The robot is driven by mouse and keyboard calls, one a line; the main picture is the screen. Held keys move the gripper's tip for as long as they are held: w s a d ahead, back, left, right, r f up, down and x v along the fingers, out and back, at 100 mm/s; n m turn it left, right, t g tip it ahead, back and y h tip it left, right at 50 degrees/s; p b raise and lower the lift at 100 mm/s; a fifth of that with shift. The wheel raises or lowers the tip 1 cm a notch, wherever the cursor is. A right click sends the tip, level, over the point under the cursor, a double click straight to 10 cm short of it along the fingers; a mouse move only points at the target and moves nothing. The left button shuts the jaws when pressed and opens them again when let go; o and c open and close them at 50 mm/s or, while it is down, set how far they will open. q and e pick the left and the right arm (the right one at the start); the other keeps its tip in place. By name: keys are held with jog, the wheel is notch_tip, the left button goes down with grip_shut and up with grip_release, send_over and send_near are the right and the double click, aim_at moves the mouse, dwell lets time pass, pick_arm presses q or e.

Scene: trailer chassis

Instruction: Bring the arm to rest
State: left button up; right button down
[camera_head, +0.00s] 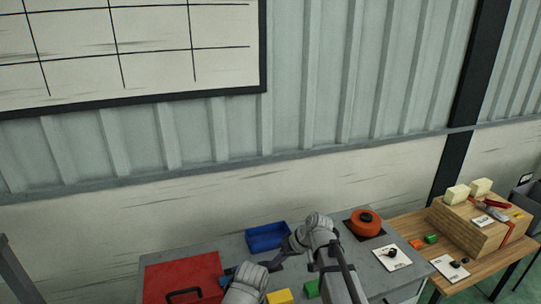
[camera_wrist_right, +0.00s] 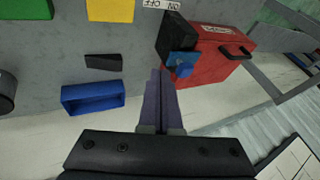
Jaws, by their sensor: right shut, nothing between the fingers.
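My right gripper (camera_head: 274,265) hangs over the grey bench, beside the blue bin, with its arm folded over from the front. In the right wrist view its two purple-grey fingers (camera_wrist_right: 160,98) are together with nothing between them. They point over the bench and touch no object that I can make out. A grey rounded part of my own arm shows at the bottom of the head view. My left gripper is not in view.
On the bench are a red toolbox (camera_head: 182,276), an open blue bin (camera_head: 267,237), yellow (camera_head: 280,297) and green (camera_head: 312,288) blocks and an orange round thing (camera_head: 366,223). A wooden table (camera_head: 408,228) with a wooden block (camera_head: 468,226) stands right. The wall is behind.

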jog(key=s+d+f+g+h+b, duration=0.1)
jog(key=s+d+f+h+b, duration=0.1)
jog(key=s+f, duration=0.5)
jog(key=s+d+f+m+g+h+b, duration=0.1)
jog(key=s+f+h+b, duration=0.4)
jog(key=s, duration=0.9)
notch_tip(320, 180, down, 2)
jog(key=shift+d+h+b, duration=0.3)
jog(key=shift+d+b, duration=0.1)
jog(key=shift+b, duration=0.75)
